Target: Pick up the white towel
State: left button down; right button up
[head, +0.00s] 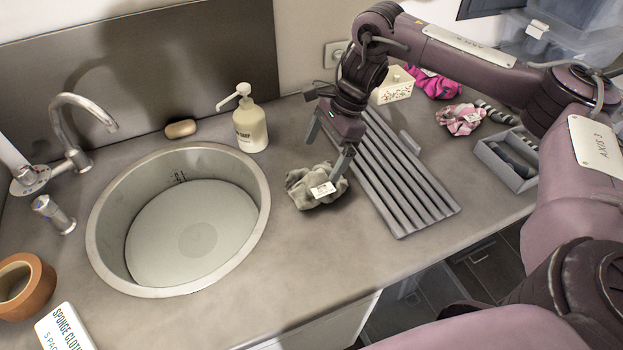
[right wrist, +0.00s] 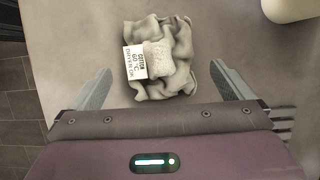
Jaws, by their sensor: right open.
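The towel (head: 305,186) is a crumpled, greyish-white cloth with a white printed label. It lies on the counter between the sink and the ribbed rack. In the right wrist view the towel (right wrist: 168,65) lies ahead of my gripper, roughly between the lines of the two fingers, label facing up. My right gripper (head: 329,159) is open, just above and behind the towel in the head view; its fingers (right wrist: 165,88) stand apart with the cloth's near edge between them. Whether they touch the cloth I cannot tell. My left gripper does not show.
The round sink (head: 178,290) lies left of the towel, with a soap bottle (head: 250,126) behind. A ribbed rack (head: 398,185) stands close on the right. Pink cloths (head: 433,84), a patterned cloth (head: 461,119) and a grey tray (head: 505,165) lie further right. Counter in front is clear.

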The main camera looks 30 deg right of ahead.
aim_at(318, 169)
jog(key=shift+s+d+r, duration=0.1)
jog(key=shift+d+r, duration=0.35)
jog(key=shift+d, duration=0.25)
jog(key=shift+s+d, duration=0.1)
jog(key=p+x, duration=0.1)
jog(key=x, duration=0.1)
jog(key=p+x, duration=0.1)
jog(key=x, duration=0.1)
jog(key=p+x, duration=0.1)
jog(key=x, duration=0.2)
jog(key=shift+a, duration=0.3)
jog(key=shift+f, duration=0.15)
jog(key=c, duration=0.7)
jog(key=shift+c, duration=0.2)
